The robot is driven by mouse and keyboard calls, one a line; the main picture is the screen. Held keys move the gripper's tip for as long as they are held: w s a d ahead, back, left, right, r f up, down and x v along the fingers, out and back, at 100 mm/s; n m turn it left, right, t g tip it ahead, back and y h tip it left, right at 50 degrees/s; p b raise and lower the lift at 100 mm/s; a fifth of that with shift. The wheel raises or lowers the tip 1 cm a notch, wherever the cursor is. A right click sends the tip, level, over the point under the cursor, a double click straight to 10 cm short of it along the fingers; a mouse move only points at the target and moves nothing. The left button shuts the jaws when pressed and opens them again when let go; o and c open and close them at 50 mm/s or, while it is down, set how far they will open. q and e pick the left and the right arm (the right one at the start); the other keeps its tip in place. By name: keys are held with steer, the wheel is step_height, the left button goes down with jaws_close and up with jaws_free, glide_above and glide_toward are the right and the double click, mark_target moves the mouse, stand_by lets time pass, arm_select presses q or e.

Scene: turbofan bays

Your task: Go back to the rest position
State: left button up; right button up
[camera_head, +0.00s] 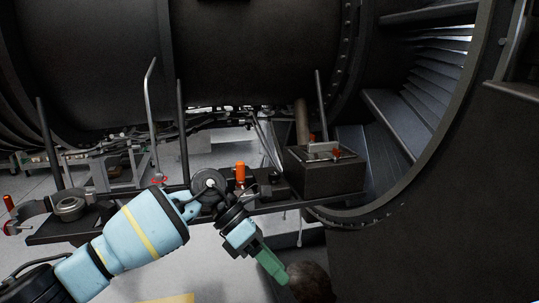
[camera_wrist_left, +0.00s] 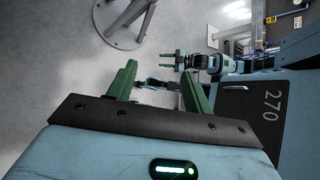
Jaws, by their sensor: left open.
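My left gripper (camera_head: 272,262) hangs at the end of my light blue arm in the lower middle of the head view, its green fingers pointing down to the right. In the left wrist view its two green fingers (camera_wrist_left: 158,82) stand wide apart, with nothing held between them. My right gripper (camera_wrist_left: 173,60) shows small in the left wrist view, beside the blue body panel marked 270, which is mine. Its green fingers are apart and it looks empty. It does not show in the head view.
Behind my left arm, a dark shelf (camera_head: 290,203) carries a black box (camera_head: 325,175) and an orange-topped part (camera_head: 240,173). Upright rods rise from it. The engine casing (camera_head: 170,60) fills the back. A dark brown round thing (camera_head: 311,283) lies near the left fingertips. Grey floor shows below.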

arm_select(q)
steer(key=s+d+f+n+t+h, duration=0.2)
steer(key=s+d+f+n+h, duration=0.3)
steer(key=n+h, duration=0.6)
steer(key=s+a+f+n+t+y, duration=0.1)
steer(key=a+f+n+t+y, duration=0.55)
steer(key=n, duration=0.75)
steer(key=s+a+f+n+t+y, duration=0.2)
steer(key=a+f+n+t+y, duration=0.35)
steer(key=f+n+t, duration=0.75)
steer(key=s+a+f+n+g+y, duration=0.3)
steer(key=s+a+f, duration=0.4)
steer(key=s, duration=0.3)
steer(key=s+a+f+n+g+y, duration=0.2)
steer(key=s+a+f+n+g, duration=0.3)
steer(key=s, duration=0.6)
step_height(320, 180, down, 3)
steer(key=a+n, duration=0.2)
steer(key=n, duration=0.1)
steer(key=shift+a+y, duration=0.15)
steer(key=shift+y, duration=0.25)
